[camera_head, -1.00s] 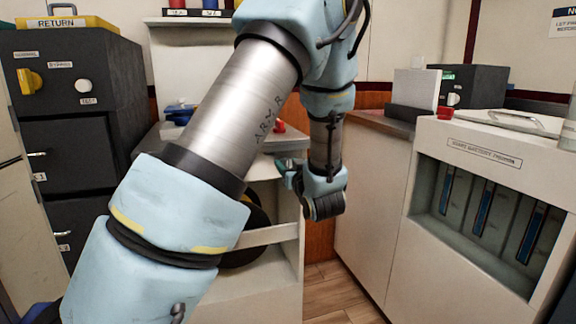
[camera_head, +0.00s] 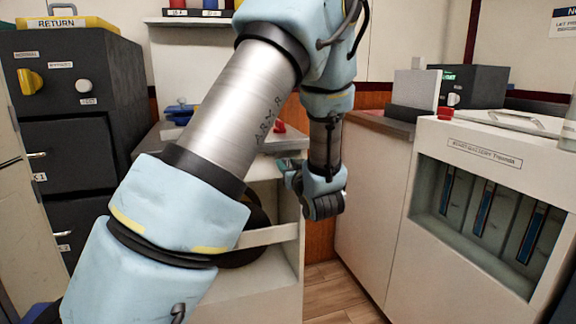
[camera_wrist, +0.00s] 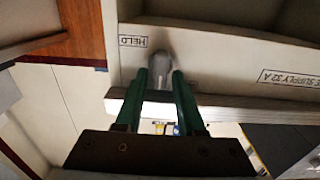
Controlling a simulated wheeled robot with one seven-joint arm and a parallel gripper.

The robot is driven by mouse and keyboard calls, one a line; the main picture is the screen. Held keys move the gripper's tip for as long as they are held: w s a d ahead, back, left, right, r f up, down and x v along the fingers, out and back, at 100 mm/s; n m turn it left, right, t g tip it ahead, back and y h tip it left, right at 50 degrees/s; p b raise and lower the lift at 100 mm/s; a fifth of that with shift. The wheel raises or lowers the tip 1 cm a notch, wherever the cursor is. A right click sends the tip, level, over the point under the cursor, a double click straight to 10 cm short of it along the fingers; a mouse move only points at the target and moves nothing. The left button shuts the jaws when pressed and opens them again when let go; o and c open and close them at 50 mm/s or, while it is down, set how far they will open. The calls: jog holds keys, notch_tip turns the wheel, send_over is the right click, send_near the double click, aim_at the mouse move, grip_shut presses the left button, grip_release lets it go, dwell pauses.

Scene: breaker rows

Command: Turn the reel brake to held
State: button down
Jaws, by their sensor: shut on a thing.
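The reel brake shows in the wrist view as a grey rounded lever (camera_wrist: 161,62) on a pale panel, between my green fingertips. My gripper (camera_wrist: 160,78) is shut on it. A label reading HELD (camera_wrist: 133,41) is just left of the lever. My fingers hide part of the lever, so I cannot tell its exact angle. In the head view my gripper (camera_head: 290,172) is at the right side of the pale reel cabinet (camera_head: 285,283), and the brake is hidden there. A dark reel (camera_head: 245,252) sits in the cabinet's opening, partly behind my arm.
A label ending SUPPLY 32 A (camera_wrist: 289,79) is right on the same panel. In the head view, a dark cabinet (camera_head: 68,105) with knobs stands left. A pale unit (camera_head: 480,157) with several blue-striped slots stands right. Bare wood floor (camera_head: 332,290) shows between the furniture.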

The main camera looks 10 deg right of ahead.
jog(key=shift+m+p, duration=0.3)
jog(key=shift+p, duration=0.1)
jog(key=m+p, duration=0.2)
jog(key=p, duration=0.1)
jog(key=shift+d+r+m, duration=0.15)
jog(key=shift+d+m, duration=0.05)
jog(key=shift+m, duration=0.2)
jog(key=shift+d+f+m+p, duration=0.1)
jog(key=shift+f+m+p, duration=0.15)
jog(key=shift+m+p, duration=1.9)
jog(key=shift+d+f+m+p, duration=0.15)
jog(key=shift+f+m+p, duration=0.1)
jog(key=shift+m+p, duration=1.9)
jog(key=shift+d+f+m+p, duration=0.1)
jog(key=shift+f+m+p, duration=0.15)
jog(key=shift+m+p, duration=1.85)
jog(key=shift+m+b, duration=0.8)
jog(key=shift+m, duration=0.2)
jog(key=c, duration=0.8)
grip_release()
